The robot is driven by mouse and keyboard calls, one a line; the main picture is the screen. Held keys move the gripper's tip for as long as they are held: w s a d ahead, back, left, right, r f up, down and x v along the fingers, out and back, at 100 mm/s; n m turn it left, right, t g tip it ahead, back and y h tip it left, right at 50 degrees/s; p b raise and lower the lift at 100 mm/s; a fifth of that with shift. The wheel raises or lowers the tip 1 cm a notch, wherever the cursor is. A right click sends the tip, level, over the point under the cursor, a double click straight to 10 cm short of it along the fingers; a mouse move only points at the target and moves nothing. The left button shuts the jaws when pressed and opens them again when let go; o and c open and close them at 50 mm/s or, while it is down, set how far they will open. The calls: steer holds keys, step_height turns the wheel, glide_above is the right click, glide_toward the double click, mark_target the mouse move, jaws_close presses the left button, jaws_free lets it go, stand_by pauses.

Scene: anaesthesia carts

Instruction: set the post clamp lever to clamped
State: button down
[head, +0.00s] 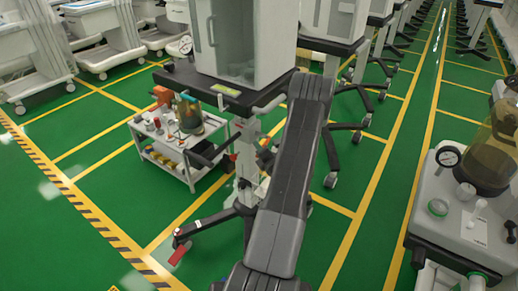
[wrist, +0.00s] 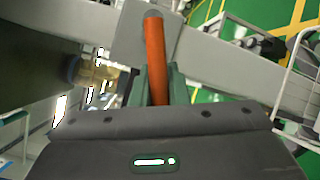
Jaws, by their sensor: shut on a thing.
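The post clamp lever (wrist: 155,52) is an orange-red bar in the wrist view. Its far end meets a grey clamp block (wrist: 128,38) on the pale grey post (wrist: 225,62), which runs across the picture. My gripper (wrist: 158,84) has its two green fingers on either side of the lever's near part and is shut on it. In the head view the post (head: 246,165) stands under the cart's dark top (head: 215,88). My arm covers part of that area, and I cannot make out the fingers on the lever there.
A white trolley (head: 190,170) with bottles and small items stands left of the post. A cart base leg with a red pedal (head: 178,252) reaches out front left. Another machine (head: 460,215) stands at the right. Green floor is clear between.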

steer(key=shift+f, duration=0.15)
steer(key=w+f+n+y+b, duration=0.1)
steer(key=n+y+b, duration=0.1)
steer(key=n+b, duration=0.2)
steer(key=w+d+f+n+t+y+b, duration=0.1)
steer(key=n+b, duration=0.3)
steer(key=b, duration=0.4)
steer(key=w+d+f+n+y+b, duration=0.1)
steer(key=n+y+b, duration=0.1)
steer(key=n+b, duration=0.2)
steer(key=shift+w+d+f+t+y+b, duration=0.15)
steer(key=shift+t+y+b, duration=0.25)
steer(key=shift+b, duration=1)
steer(key=shift+w+d+n+g+y+b, duration=0.1)
steer(key=shift+w+n+g+y+b, duration=0.1)
steer(key=shift+n+y+b, duration=0.45)
steer(key=shift+w+d+n+g+y+b, duration=0.2)
steer(key=shift+n+b, duration=0.1)
steer(key=shift+n, duration=0.65)
steer(key=shift+w+d+n+g+y+b, duration=0.1)
steer(key=shift+n+g+y+b, duration=0.1)
steer(key=shift+n+y+b, duration=0.45)
steer(key=shift+r, duration=0.25)
steer(key=c, duration=1.4)
jaws_free()
steer(key=p+v, duration=0.3)
steer(key=v, duration=1)
steer(key=shift+s+d, duration=0.3)
